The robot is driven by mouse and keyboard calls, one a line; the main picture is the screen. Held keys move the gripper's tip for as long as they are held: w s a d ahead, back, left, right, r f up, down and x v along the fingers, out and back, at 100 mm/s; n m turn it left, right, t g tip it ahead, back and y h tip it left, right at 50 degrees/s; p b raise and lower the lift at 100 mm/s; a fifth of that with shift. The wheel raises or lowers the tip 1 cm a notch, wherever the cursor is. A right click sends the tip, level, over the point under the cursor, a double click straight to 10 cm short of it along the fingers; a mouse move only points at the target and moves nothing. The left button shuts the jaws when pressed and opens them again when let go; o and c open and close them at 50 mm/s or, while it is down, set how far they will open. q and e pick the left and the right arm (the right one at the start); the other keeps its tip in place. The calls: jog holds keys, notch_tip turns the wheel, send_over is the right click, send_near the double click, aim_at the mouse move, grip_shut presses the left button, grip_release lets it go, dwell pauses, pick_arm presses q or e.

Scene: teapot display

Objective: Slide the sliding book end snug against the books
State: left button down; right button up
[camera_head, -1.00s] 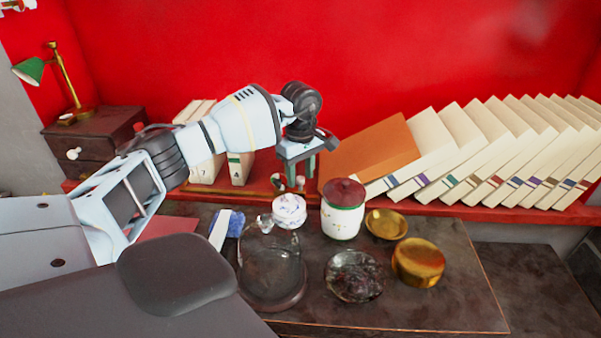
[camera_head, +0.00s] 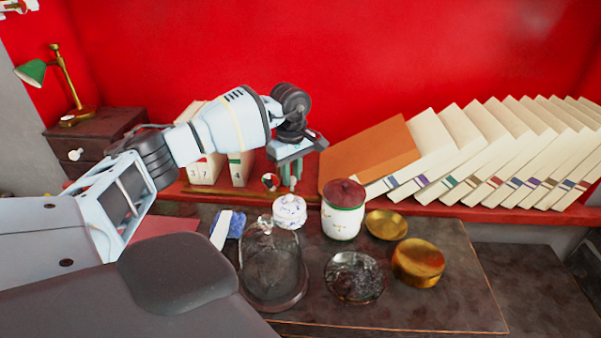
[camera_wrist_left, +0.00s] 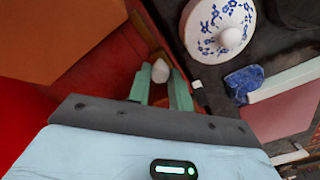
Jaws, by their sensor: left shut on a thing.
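My left gripper (camera_head: 283,180) reaches over the red shelf, between two groups of books. In the left wrist view its greenish fingers (camera_wrist_left: 165,88) are shut on a small white knob (camera_wrist_left: 160,70). A brown wooden strip (camera_wrist_left: 147,32) runs beyond the knob, and a brown strip (camera_head: 225,190) lies along the shelf in the head view. These look like parts of the sliding book end; the rest is hidden or unclear. Upright cream books (camera_head: 239,169) stand left of the gripper. An orange book-like block (camera_head: 370,158) and several leaning cream books (camera_head: 470,140) are to the right.
A drawer box (camera_head: 95,140) with a green lamp (camera_head: 32,72) is at left.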

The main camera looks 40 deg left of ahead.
pick_arm(q)
jog(key=s+a, duration=0.4)
jog(key=a, duration=0.1)
jog(key=shift+s, duration=0.15)
jog(key=c, duration=1.3)
grip_release()
jog(key=shift+o, duration=0.2)
jog(key=shift+r, duration=0.1)
notch_tip(320, 180, up, 8)
jog(key=shift+f, duration=0.2)
